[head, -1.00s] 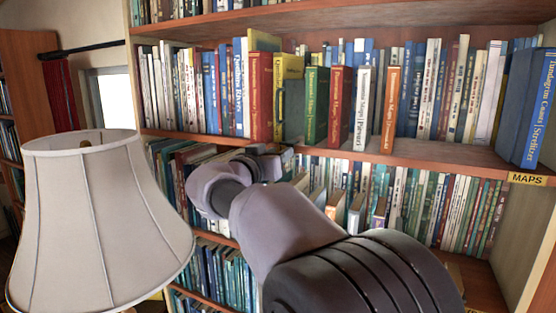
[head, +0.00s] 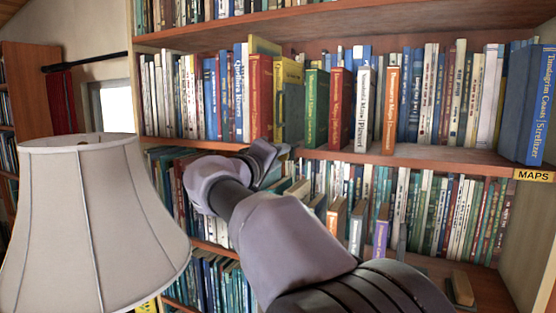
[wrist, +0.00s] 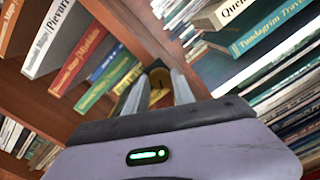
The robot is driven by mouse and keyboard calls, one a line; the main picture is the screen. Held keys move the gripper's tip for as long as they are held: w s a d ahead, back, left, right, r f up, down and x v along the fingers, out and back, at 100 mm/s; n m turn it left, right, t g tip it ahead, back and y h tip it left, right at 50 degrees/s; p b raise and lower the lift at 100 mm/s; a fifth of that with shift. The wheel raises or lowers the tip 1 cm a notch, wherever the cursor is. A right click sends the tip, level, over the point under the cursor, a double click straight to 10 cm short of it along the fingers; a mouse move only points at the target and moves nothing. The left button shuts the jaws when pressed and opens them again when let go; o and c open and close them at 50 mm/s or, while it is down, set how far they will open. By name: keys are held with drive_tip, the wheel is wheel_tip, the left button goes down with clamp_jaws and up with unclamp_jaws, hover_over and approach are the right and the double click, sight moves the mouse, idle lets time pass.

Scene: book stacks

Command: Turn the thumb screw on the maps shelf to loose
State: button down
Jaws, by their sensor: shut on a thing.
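The maps shelf (head: 440,157) is the wooden board with the yellow MAPS label (head: 534,175) at its right end. My gripper (head: 282,152) is at the front edge of this shelf, below the yellow and red books. In the wrist view my gripper's two fingers (wrist: 156,93) are closed around a small brass-coloured piece with a dark top, which I take to be the thumb screw (wrist: 157,89). The fingers cover most of it, so its turn position cannot be told. In the head view the thumb screw is hidden by my gripper.
Upright books (head: 390,110) fill the maps shelf above my gripper. More books (head: 440,215) stand on the shelf below, some jutting out near my arm. A large pale lampshade (head: 90,225) stands close on the left.

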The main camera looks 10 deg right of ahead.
drive_tip(key=n+p, duration=0.3)
drive_tip(key=n, duration=0.9)
drive_tip(key=shift+n, duration=0.3)
idle(0.4)
drive_tip(key=c, duration=1.1)
unclamp_jaws()
drive_tip(key=b+v, duration=0.2)
drive_tip(key=v, duration=1.5)
drive_tip(key=shift+s+a+r+b, duration=0.1)
drive_tip(key=shift+s+b, duration=0.05)
drive_tip(key=shift+b, duration=0.25)
